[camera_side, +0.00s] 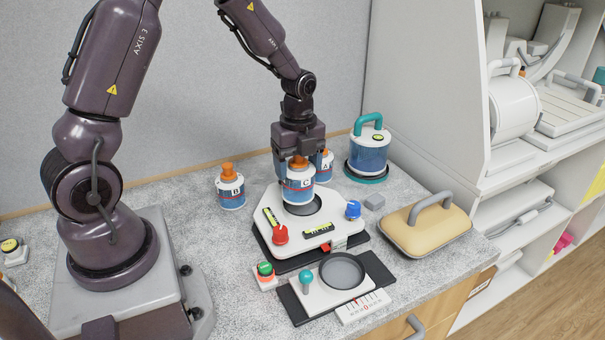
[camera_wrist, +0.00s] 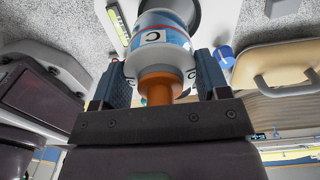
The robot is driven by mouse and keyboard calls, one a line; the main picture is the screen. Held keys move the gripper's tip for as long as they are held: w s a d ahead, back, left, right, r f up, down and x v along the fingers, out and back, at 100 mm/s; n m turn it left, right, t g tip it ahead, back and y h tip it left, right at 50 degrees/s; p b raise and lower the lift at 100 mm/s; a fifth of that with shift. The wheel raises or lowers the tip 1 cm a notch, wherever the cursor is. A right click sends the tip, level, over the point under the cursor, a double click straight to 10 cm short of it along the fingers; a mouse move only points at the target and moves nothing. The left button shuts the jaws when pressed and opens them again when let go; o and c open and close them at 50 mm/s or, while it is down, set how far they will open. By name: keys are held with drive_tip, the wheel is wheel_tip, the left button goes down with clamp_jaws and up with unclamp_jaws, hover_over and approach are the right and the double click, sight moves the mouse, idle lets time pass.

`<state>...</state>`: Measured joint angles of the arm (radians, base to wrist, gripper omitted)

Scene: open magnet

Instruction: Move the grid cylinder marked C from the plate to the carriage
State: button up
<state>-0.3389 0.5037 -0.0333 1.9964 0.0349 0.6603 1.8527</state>
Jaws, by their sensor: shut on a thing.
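The grid cylinder marked C (camera_side: 299,184) is blue and white with an orange knob on top. My gripper (camera_side: 299,165) is shut on it from above and holds it upright over the dark round recess of the white plate (camera_side: 293,236). Whether its base is clear of the plate is hard to tell. In the wrist view, cylinder C (camera_wrist: 158,42) sits between my two fingers, its orange knob toward the palm. The carriage (camera_side: 341,272), with an empty round grey seat and a teal knob, stands in front of the plate.
Cylinder B (camera_side: 231,188) stands left of the plate. Cylinder A (camera_side: 324,164) stands close behind my gripper. A larger blue canister (camera_side: 369,150) with a teal handle is at the back right. A beige handled cover (camera_side: 425,224) lies right. A green-topped button (camera_side: 265,272) is left of the carriage.

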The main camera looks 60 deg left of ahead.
drive_tip(key=s+d+r, duration=0.4)
drive_tip(key=s+r, duration=0.4)
drive_tip(key=s, duration=0.4)
drive_tip(key=s+d+m, duration=0.1)
drive_tip(key=s+d, duration=0.1)
drive_tip(key=d, duration=1)
drive_tip(key=shift+n, duration=0.5)
drive_tip(key=shift+w+d+f, duration=0.4)
drive_tip(key=shift+w+f, duration=1.9)
drive_tip(key=shift+w, duration=0.05)
drive_tip(key=shift+w+d+f, duration=0.4)
drive_tip(key=shift+w+f, duration=1.85)
drive_tip(key=shift+w, duration=0.1)
drive_tip(key=shift+w+d+f, duration=0.4)
drive_tip(key=shift+w+f, duration=1.9)
drive_tip(key=shift+w, duration=0.05)
drive_tip(key=shift+f, duration=0.1)
